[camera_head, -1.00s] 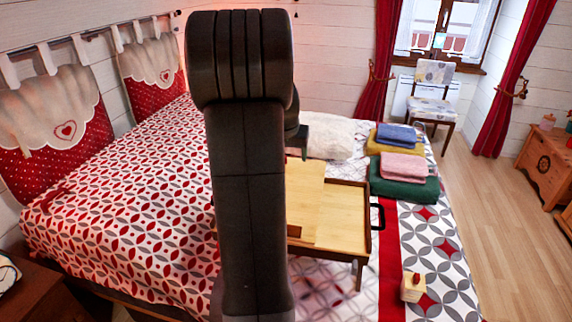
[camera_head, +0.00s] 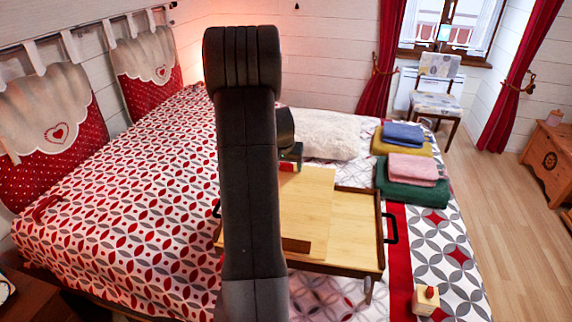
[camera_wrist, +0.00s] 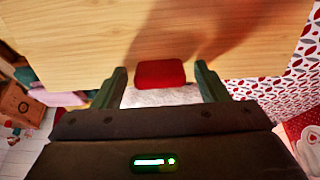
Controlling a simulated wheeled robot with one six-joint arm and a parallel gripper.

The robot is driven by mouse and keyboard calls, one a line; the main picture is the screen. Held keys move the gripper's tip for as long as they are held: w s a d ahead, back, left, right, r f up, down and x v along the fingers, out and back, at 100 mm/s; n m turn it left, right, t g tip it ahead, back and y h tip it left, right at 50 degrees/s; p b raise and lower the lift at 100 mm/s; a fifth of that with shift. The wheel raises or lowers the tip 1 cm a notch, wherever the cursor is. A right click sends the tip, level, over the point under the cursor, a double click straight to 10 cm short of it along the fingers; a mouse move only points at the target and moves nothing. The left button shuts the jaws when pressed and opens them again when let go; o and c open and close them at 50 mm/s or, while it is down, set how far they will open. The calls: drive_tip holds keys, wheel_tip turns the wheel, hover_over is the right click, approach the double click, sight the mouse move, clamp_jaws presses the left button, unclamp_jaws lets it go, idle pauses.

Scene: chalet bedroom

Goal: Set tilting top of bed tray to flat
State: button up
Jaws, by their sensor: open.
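The wooden bed tray (camera_head: 362,225) stands on the bed, with a dark frame, legs and black side handles. Its pale tilting top (camera_head: 305,205) sits at the left part and looks raised above the frame; its exact angle is unclear. A dark brown strip (camera_head: 296,245) shows at its near edge. My gripper (camera_head: 291,160) is at the top's far edge, partly hidden by my arm. In the wrist view my gripper (camera_wrist: 160,78) is open, its fingers on either side of a red piece (camera_wrist: 160,72) at the top's edge. Contact cannot be told.
Folded towels (camera_head: 408,165) lie to the right behind the tray, and a white fluffy pillow (camera_head: 330,135) lies beyond it. A small wooden block with a red top (camera_head: 426,299) sits at the near right. Wooden floor (camera_head: 500,220) is clear at the right.

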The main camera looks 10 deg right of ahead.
drive_tip(key=c, duration=1.4)
drive_tip(key=b+x, duration=0.2)
drive_tip(key=x, duration=0.1)
drive_tip(key=b+x, duration=0.3)
drive_tip(key=x, duration=0.1)
drive_tip(key=b+x, duration=0.3)
drive_tip(key=shift+s+a+f, duration=0.1)
drive_tip(key=shift+s+f, duration=0.05)
drive_tip(key=shift+f, duration=0.35)
drive_tip(key=o, duration=1.4)
drive_tip(key=shift+f, duration=0.15)
drive_tip(key=shift+s, duration=0.1)
drive_tip(key=v, duration=1.4)
drive_tip(key=shift+b, duration=0.35)
